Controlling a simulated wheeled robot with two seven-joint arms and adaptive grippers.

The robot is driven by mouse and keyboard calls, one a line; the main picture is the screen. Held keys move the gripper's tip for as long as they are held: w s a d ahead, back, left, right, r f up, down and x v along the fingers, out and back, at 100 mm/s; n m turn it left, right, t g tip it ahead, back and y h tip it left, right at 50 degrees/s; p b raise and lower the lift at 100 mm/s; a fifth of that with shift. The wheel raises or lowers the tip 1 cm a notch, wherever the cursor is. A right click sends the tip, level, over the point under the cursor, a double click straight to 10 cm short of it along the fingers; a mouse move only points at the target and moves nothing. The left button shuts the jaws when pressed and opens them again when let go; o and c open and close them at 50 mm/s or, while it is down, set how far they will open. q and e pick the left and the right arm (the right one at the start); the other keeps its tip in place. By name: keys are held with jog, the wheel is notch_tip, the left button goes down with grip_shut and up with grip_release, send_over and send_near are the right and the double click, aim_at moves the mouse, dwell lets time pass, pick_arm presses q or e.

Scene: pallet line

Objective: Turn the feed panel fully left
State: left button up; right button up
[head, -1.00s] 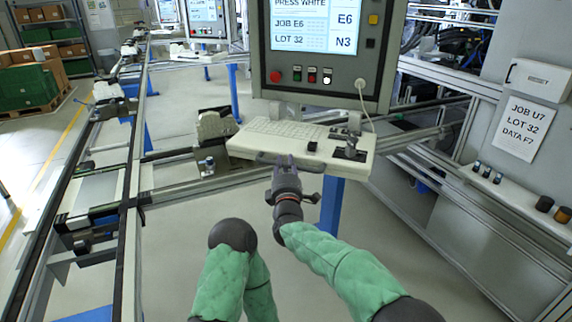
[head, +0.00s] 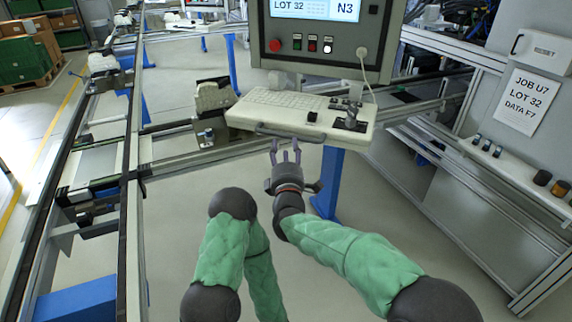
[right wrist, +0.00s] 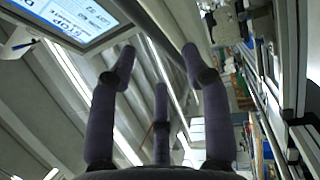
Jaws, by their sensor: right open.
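The feed panel is a grey console (head: 345,58) with a screen, coloured buttons and a cream keyboard shelf (head: 255,117) below it. It faces me roughly squarely. A dark bar handle (head: 290,134) runs along the shelf's front edge. My right gripper (head: 286,143) is open and empty just below and in front of the handle, fingers pointing at it; I cannot tell whether a fingertip touches it. In the right wrist view the spread fingers (right wrist: 160,75) have nothing between them, and a screen (right wrist: 75,18) shows at upper left. My left gripper is out of view.
A rail line (head: 130,200) runs along the left, with a cross rail (head: 190,160) behind the shelf. A blue post (head: 330,180) stands under the panel. On the right is a ledge (head: 520,175) with small cylinders. The floor between is clear.

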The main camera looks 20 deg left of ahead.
jog(key=v, duration=0.5)
jog(key=shift+s+d+f, duration=0.1)
jog(key=shift+s+d, duration=0.05)
jog(key=shift+s, duration=0.1)
